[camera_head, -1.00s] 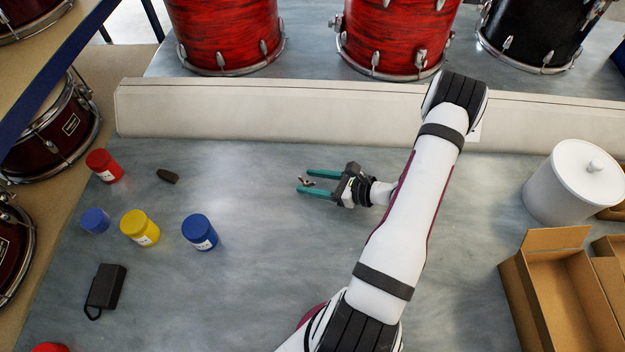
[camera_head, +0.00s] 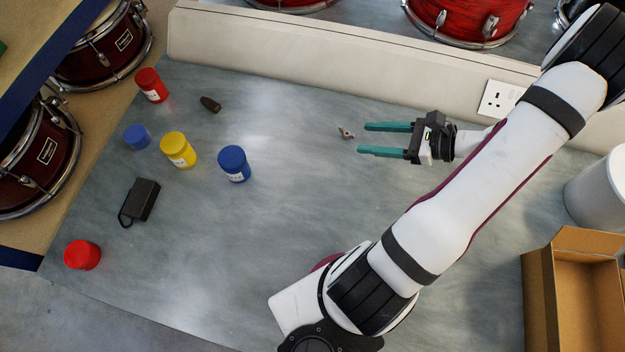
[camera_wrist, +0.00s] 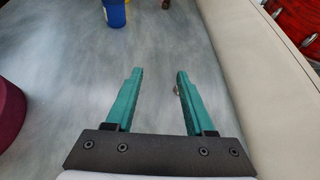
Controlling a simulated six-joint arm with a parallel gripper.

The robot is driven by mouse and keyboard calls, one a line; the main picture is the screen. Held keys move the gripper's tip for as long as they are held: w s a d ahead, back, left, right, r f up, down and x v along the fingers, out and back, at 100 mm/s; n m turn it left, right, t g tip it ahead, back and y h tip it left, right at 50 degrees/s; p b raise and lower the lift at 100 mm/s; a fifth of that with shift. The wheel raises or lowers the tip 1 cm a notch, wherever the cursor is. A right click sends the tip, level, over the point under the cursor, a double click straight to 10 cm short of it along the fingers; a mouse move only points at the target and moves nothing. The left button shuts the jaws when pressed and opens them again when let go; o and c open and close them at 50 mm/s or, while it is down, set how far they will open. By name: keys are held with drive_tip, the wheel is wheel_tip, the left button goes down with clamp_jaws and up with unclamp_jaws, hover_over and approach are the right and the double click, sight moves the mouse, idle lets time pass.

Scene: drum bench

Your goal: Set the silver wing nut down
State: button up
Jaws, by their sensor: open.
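The silver wing nut (camera_head: 346,133) lies on the grey bench top, just left of my gripper's fingertips in the head view. A small gap shows between it and the teal fingers. My gripper (camera_head: 362,139) is open and empty, with its fingers pointing left, low over the bench. In the wrist view my gripper's two teal fingers (camera_wrist: 160,72) stand apart with bare bench between them. A small bit of metal, probably the wing nut (camera_wrist: 177,88), shows at the right finger's inner edge, mostly hidden by it.
Left of the nut stand a blue jar (camera_head: 234,163), a yellow jar (camera_head: 178,150), red jars (camera_head: 151,85) and a dark boxy item (camera_head: 140,201). A pale ledge (camera_head: 340,50) runs behind. An open cardboard box (camera_head: 575,300) is at right. Bench around the nut is clear.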

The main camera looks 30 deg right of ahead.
drive_tip(key=s+a+r+n+g+h, duration=0.1)
drive_tip(key=a+r+n+g, duration=0.5)
drive_tip(key=a, duration=0.4)
drive_tip(key=s+a+r+n+g, duration=0.2)
drive_tip(key=a+r+n+g, duration=0.25)
drive_tip(key=a+n, duration=0.5)
drive_tip(key=s+a+r+n+h, duration=0.2)
drive_tip(key=s+a+n+h, duration=0.2)
drive_tip(key=s+n+h, duration=0.1)
drive_tip(key=shift+s+r+n, duration=0.4)
drive_tip(key=shift+s+n, duration=0.35)
drive_tip(key=shift+s, duration=0.3)
